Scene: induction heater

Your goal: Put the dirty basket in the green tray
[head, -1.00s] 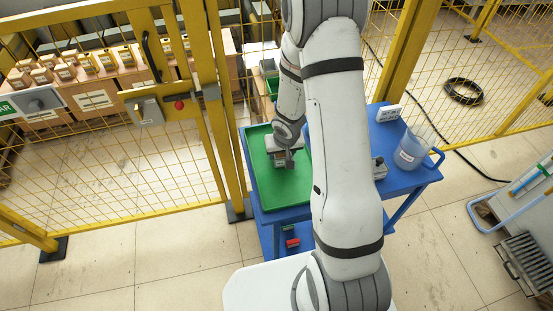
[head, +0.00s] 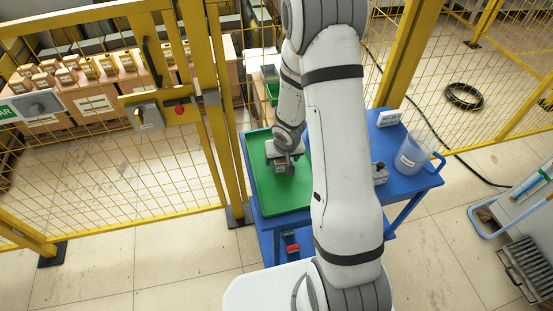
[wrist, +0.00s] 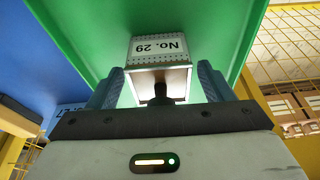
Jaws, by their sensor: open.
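The green tray (head: 288,193) lies on the blue cart and also fills the upper wrist view (wrist: 80,30). A small metal basket labelled "No. 29" (wrist: 157,46) is in the tray, seen between my fingers in the wrist view. My gripper (wrist: 160,86) is open, with one finger on each side of the basket's near end and its dark handle. A gap shows beside the handle. In the head view my gripper (head: 283,165) is low over the tray and hides most of the basket. Whether the basket's underside touches the tray is hard to tell.
The blue cart (head: 405,178) also holds a clear jug (head: 411,155), a white sign block (head: 388,117) and a small grey device (head: 380,173). A yellow mesh fence (head: 228,150) stands close to the tray's left. The tray's front part is clear.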

